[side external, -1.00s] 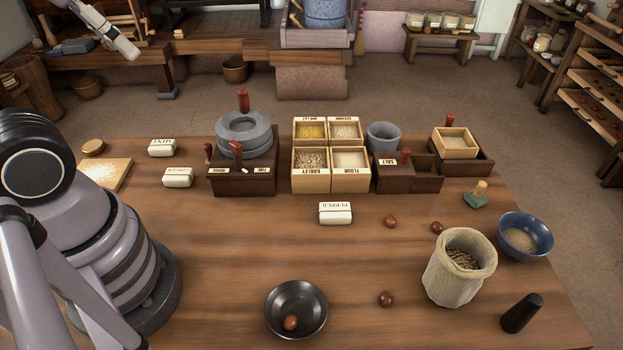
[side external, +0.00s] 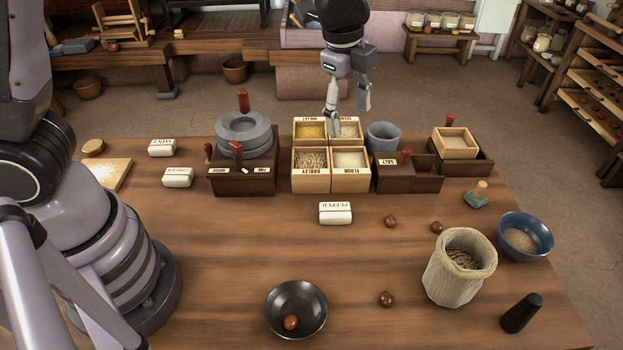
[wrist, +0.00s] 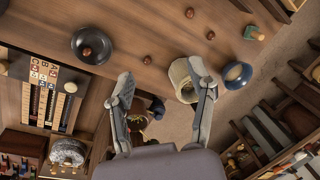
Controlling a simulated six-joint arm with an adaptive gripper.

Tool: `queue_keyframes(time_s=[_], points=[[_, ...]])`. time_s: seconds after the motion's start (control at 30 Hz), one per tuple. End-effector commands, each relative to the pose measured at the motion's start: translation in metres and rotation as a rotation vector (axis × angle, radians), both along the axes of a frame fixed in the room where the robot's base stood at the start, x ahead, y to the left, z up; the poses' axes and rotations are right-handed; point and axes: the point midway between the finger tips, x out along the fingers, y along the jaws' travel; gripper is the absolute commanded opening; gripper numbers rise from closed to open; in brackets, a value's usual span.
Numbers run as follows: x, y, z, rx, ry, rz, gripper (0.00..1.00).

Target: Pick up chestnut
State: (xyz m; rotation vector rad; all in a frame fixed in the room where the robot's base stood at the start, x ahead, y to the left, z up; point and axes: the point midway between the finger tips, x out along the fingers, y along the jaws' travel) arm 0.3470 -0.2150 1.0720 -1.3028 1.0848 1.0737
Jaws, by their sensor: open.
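Several round brown chestnuts show. One chestnut (side external: 386,299) lies on the wooden table (side external: 230,250) between the black bowl (side external: 296,288) and the sack. Another chestnut (side external: 390,221) lies right of the pepper block, and a third chestnut (side external: 437,227) lies behind the sack. One more chestnut (side external: 291,322) sits in the black bowl. In the wrist view, loose chestnuts (wrist: 147,60) lie beyond the fingertips, and the bowl's chestnut (wrist: 87,50) shows too. My gripper (side external: 349,119) is open and empty, above the grain boxes' back side, apart from every chestnut; its fingers also show in the wrist view (wrist: 160,72).
A cloth sack (side external: 450,285), a blue bowl (side external: 525,250), a dark pestle (side external: 521,313) and a green-based stamp (side external: 477,196) stand on the right. Grain boxes (side external: 330,180), a quern (side external: 244,140) and a salt box (side external: 410,180) line the back. The front middle is mostly clear.

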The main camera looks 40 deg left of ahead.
Motion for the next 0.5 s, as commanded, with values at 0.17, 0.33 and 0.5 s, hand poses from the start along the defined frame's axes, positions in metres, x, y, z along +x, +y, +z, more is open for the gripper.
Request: queue_keyframes(time_s=[0.17, 0.33, 0.5], points=[[-0.004, -0.088, -0.092, 0.118, 0.07, -0.438, 0.56], [-0.02, -0.131, -0.15, 0.18, 0.105, -0.698, 0.56], [-0.027, -0.142, -0.176, 0.2, 0.117, -0.781, 0.56]])
